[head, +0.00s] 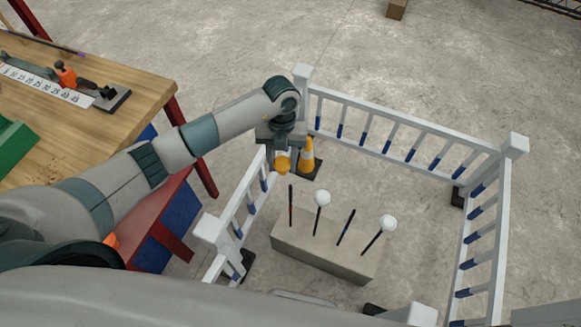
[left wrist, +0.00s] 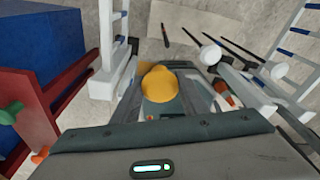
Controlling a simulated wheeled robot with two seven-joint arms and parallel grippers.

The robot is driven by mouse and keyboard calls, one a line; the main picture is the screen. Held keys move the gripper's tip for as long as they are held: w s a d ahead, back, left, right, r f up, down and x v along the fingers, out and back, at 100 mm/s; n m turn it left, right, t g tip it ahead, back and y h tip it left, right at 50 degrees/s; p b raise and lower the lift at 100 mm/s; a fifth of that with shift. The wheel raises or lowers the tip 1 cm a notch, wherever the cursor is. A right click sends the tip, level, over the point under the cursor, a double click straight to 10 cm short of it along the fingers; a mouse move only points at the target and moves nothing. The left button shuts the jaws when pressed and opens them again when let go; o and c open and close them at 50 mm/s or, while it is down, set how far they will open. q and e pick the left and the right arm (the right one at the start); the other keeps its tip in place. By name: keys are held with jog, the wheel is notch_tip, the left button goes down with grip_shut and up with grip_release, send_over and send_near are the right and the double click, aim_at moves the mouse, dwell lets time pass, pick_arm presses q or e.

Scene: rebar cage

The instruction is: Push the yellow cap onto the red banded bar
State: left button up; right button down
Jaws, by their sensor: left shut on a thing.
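The yellow cap (head: 283,165) is held in my left gripper (head: 279,155), which is shut on it. In the left wrist view the cap (left wrist: 160,90) shows as a yellow dome between the fingers. The red banded bar (head: 290,205) stands bare and dark, with a reddish band, at the left end of a concrete block. The cap is in the air, apart from the bar, and appears above and slightly left of it in the head view. The bar also shows beyond the cap in the left wrist view (left wrist: 165,36). My right gripper is not in view.
The concrete block (head: 320,255) also bears a bare blue banded bar (head: 346,227) and two bars with white caps (head: 322,198). White railings (head: 400,128) surround it. A wooden workbench (head: 130,88) is at left.

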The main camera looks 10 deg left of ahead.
pick_arm(q)
jog(key=n, duration=0.2)
jog(key=d+f+n, duration=0.1)
jog(key=n, duration=0.1)
jog(key=f+n+h, duration=0.1)
jog(key=n, duration=0.1)
jog(key=shift+w+d+f+n, duration=0.2)
jog(key=shift+w+n, duration=0.1)
jog(key=shift+w, duration=0.1)
jog(key=n, duration=0.1)
jog(key=f+n, duration=0.1)
jog(key=n, duration=0.1)
jog(key=n+t, duration=0.1)
jog(key=shift+w+d+f+n, duration=0.2)
jog(key=shift+d+f+n, duration=0.1)
jog(key=shift+d, duration=0.1)
